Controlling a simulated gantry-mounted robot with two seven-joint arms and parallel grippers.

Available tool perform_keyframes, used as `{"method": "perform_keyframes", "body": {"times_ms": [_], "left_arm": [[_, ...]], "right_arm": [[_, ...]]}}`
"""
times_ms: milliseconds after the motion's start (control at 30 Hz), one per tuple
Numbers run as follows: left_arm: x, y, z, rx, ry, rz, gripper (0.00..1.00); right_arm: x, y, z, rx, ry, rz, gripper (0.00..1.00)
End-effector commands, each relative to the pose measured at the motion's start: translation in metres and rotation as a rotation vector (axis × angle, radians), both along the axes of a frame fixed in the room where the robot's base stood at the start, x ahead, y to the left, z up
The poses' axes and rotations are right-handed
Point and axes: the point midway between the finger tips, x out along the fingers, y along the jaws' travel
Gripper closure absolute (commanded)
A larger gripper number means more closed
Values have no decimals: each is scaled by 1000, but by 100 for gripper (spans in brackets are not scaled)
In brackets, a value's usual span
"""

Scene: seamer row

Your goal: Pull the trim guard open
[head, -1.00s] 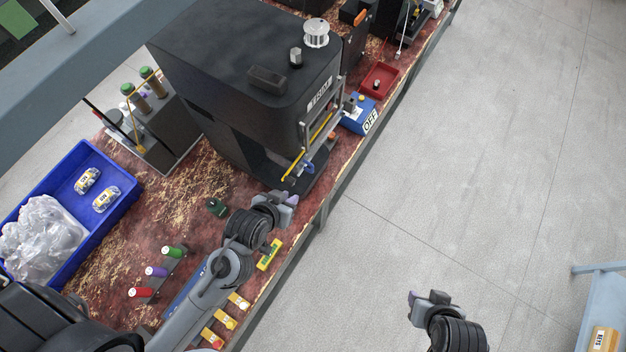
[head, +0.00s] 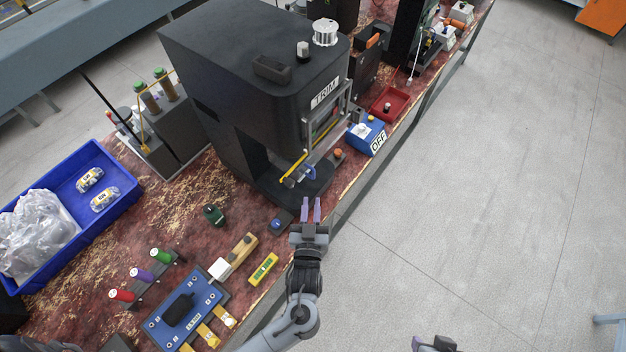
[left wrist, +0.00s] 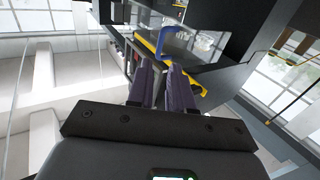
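The black trim machine (head: 225,75) stands on the bench with a TRIM label. Its trim guard (head: 327,125) is a grey-framed panel on the front, with a yellow bar (head: 293,167) and a blue handle (head: 310,172) at its lower edge. My left gripper (head: 311,203) is in front of the machine, below the handle and apart from it, its two fingers parallel with an empty gap. In the left wrist view the blue handle (left wrist: 178,36) is beyond the fingertips (left wrist: 162,68). My right gripper (head: 434,343) is cut off at the bottom edge; its fingers are unclear.
A blue OFF box (head: 366,136) and a red tray (head: 389,104) stand right of the machine. A small blue-topped button box (head: 281,222) is left of my left gripper. A blue bin (head: 115,215) is at the left. The floor in front of the bench is clear.

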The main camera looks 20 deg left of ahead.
Motion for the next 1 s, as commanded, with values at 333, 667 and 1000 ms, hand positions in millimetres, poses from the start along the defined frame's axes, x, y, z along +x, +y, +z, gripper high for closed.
{"method": "perform_keyframes", "body": {"times_ms": [333, 667, 1000], "left_arm": [[54, 20, 3, 0, -1, 0, 79], [79, 29, 0, -3, 1, -2, 79], [81, 30, 0, -3, 1, -1, 81]], "right_arm": [[1, 0, 11, 1, -3, 0, 57], [1, -1, 14, -5, -3, 5, 57], [1, -2, 14, -8, -2, 6, 57]]}}
